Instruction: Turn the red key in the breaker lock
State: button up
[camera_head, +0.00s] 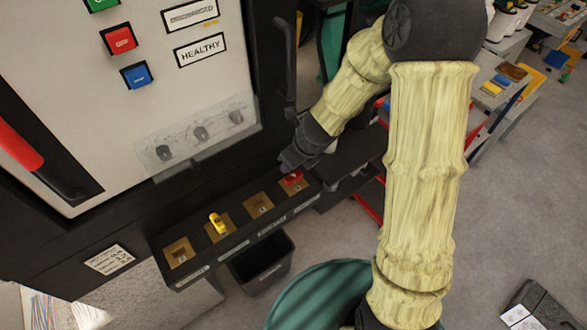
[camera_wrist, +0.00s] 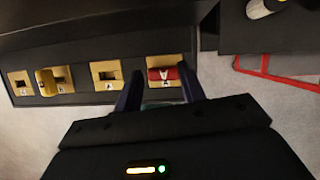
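The red key (camera_head: 293,178) sits in the rightmost brass lock plate of the black key shelf (camera_head: 240,245). In the wrist view the red key (camera_wrist: 164,74) lies crosswise on its brass plate (camera_wrist: 158,61). My gripper (camera_head: 285,166) is at that end of the shelf, close to the key. In the wrist view my gripper (camera_wrist: 161,76) has its two dark fingers apart, one on each side of the key. A gap shows on the left; the right finger is very near the key, and I cannot tell whether it touches.
A yellow key (camera_head: 217,223) stands in another brass plate to the left. The plates between and beyond are empty. A clear cover (camera_head: 197,133) is on the cabinet above. A dark bin (camera_head: 262,265) stands below the shelf. A black door handle (camera_head: 286,60) is near my arm.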

aim_at(293, 175)
jog(key=n, duration=0.2)
jog(key=n+g+y+p, duration=0.1)
jog(key=n, duration=0.2)
jog(key=shift+r+g, duration=0.1)
jog(key=shift+g, duration=0.2)
jog(key=n+g, duration=0.1)
jog(key=n, duration=0.1)
jog(key=n+g+p, duration=0.1)
jog(key=n, duration=0.2)
jog(key=shift+y, duration=0.3)
jog(key=shift+w+d+n+g+p, duration=0.2)
jog(key=shift+n+g+p, duration=0.1)
jog(key=shift+n+p, duration=0.5)
jog(key=n, duration=0.1)
jog(key=n+g+p, duration=0.1)
jog(key=d+n, duration=0.1)
jog(key=n, duration=0.1)
jog(key=shift+w+d+f+g, duration=0.1)
jog(key=shift+w+f+g, duration=0.2)
jog(key=shift+w+f, duration=0.1)
jog(key=shift+d+f+n+h, duration=0.1)
jog(key=shift+f+n+h, duration=0.3)
jog(key=shift+n, duration=0.2)
jog(key=shift+b+x, duration=1.5)
jog(key=shift+x, duration=1.05)
